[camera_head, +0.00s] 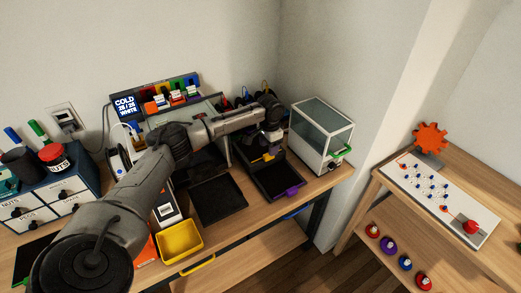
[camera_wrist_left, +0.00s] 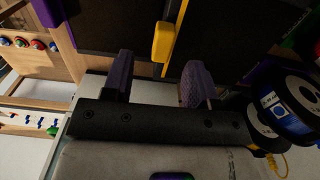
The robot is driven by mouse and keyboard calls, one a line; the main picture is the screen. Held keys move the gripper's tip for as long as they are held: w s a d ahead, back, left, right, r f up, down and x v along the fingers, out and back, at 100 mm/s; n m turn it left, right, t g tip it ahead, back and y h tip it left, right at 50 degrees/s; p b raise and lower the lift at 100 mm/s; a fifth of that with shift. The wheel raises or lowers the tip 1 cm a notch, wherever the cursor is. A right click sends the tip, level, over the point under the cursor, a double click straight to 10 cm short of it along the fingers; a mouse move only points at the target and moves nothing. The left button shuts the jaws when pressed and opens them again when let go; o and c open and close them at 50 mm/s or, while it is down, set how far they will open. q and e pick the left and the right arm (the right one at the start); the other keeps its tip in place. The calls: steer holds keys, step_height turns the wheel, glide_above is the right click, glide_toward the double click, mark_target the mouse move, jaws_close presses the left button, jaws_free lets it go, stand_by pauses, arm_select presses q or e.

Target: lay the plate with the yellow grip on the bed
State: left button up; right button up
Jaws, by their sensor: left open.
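The yellow grip (camera_head: 268,157) of a plate shows just below my left gripper (camera_head: 270,138), at the rack right of the printer. In the left wrist view the yellow grip (camera_wrist_left: 163,42) lies just ahead of and between the two fingers of the left gripper (camera_wrist_left: 158,80). The fingers are open and do not visibly hold it. Dark plate surfaces lie beyond it. A plate with a purple grip (camera_head: 290,193) lies in front of it. The printer (camera_head: 185,118) stands behind my left arm, which hides much of its bed. My right gripper is not in view.
A glass-walled box (camera_head: 322,135) with a green handle stands close at the right. A black mat (camera_head: 218,198) and a yellow bin (camera_head: 180,240) lie in front. A drawer unit (camera_head: 45,195) stands at left. Spools (camera_wrist_left: 300,105) show beside the gripper in the wrist view.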

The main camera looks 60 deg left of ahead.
arm_select(q)
steer(key=f, duration=0.2)
steer(key=f+b, duration=0.1)
steer(key=f, duration=0.1)
steer(key=shift+w+a+f, duration=0.1)
steer(key=shift+a+f, duration=0.1)
steer(key=shift+f, duration=0.2)
steer(key=shift+c, duration=0.4)
jaws_close()
